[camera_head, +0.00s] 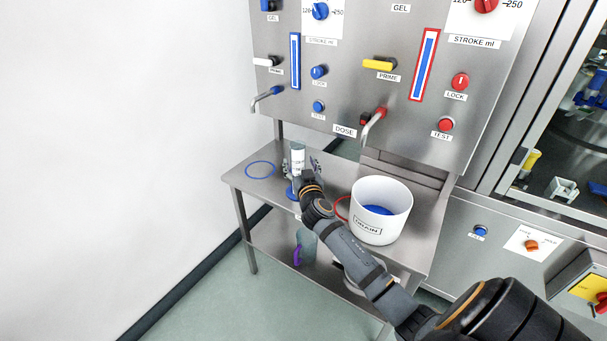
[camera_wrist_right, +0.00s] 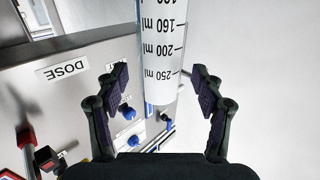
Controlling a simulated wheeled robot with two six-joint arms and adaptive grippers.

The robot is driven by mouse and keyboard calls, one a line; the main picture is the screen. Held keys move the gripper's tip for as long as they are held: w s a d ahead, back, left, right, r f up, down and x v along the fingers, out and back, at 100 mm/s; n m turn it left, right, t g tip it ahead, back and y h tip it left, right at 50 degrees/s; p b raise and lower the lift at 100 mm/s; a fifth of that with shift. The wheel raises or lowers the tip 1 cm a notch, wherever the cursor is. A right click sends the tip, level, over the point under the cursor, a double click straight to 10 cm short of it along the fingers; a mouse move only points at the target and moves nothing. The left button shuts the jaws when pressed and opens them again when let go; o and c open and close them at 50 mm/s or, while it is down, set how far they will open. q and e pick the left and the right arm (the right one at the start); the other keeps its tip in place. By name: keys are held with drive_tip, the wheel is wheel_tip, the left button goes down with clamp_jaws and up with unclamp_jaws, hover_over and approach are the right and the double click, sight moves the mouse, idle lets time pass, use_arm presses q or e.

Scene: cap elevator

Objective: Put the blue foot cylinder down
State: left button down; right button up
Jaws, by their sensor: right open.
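The clear measuring cylinder (camera_head: 298,158) with the blue foot (camera_head: 292,192) appears upright on the steel table, left of the white pot. Its foot is partly hidden by my right gripper. In the right wrist view, the graduated cylinder (camera_wrist_right: 163,55) stands between the fingers, with marks such as 200 and 250 ml. My right gripper (camera_wrist_right: 160,78) is open, with a gap visible on each side of the cylinder. In the head view, my right gripper (camera_head: 304,172) is beside the cylinder. My left gripper is not in view.
A blue ring (camera_head: 260,162) is marked on the table (camera_head: 240,177) to the left. The white DRAIN pot (camera_head: 367,223) stands to the right, near a partly hidden red ring (camera_head: 341,208). Bent nozzles (camera_head: 372,128) project above the table. A purple-handled item (camera_head: 297,254) is below.

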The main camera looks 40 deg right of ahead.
drive_tip(key=v, duration=0.8)
drive_tip(key=shift+b, duration=0.35)
